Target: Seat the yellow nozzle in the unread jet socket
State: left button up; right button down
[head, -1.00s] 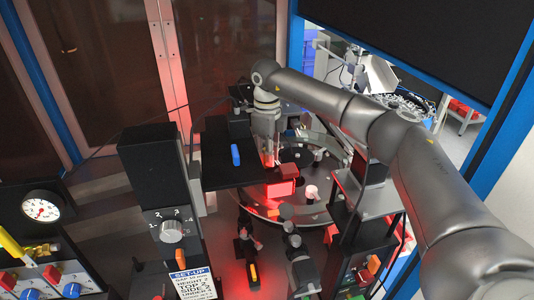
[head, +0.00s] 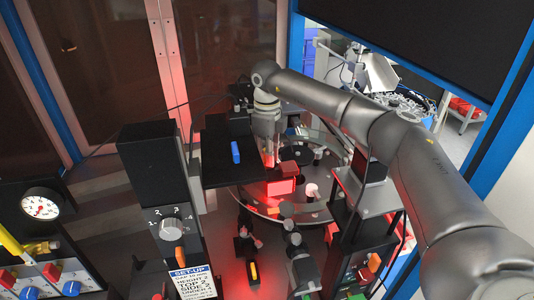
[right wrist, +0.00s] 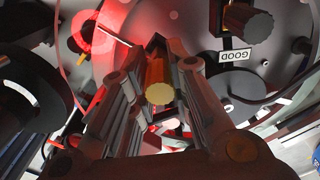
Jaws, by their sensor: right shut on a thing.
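My right gripper (head: 267,158) points down over the round glass plate of the machine in the head view. In the right wrist view its fingers (right wrist: 160,108) are shut on the yellow nozzle (right wrist: 159,93), an orange-yellow cylinder with a pale yellow round end. The nozzle sits between the finger pads, its end towards the camera. In the head view the nozzle cannot be made out at the fingertips. I cannot tell which fitting is the unread jet socket. My left gripper is not in view.
A red-lit block (head: 281,184) stands close by the right gripper. A black plate with a blue piece (head: 235,152) lies to its left. A black column with a selector knob (head: 172,229) stands further left. The right wrist view shows a GOOD label (right wrist: 235,56) by a dark ridged cylinder (right wrist: 248,22).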

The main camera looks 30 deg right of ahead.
jog(key=shift+f+b, duration=0.3)
jog(key=shift+f, duration=0.3)
jog(key=c, duration=0.9)
grip_release()
jog(key=shift+s+a+f, duration=0.1)
jog(key=shift+s+f, duration=0.05)
jog(key=shift+r+p, duration=1.05)
jog(key=shift+r, duration=3.2)
jog(key=shift+w, duration=0.2)
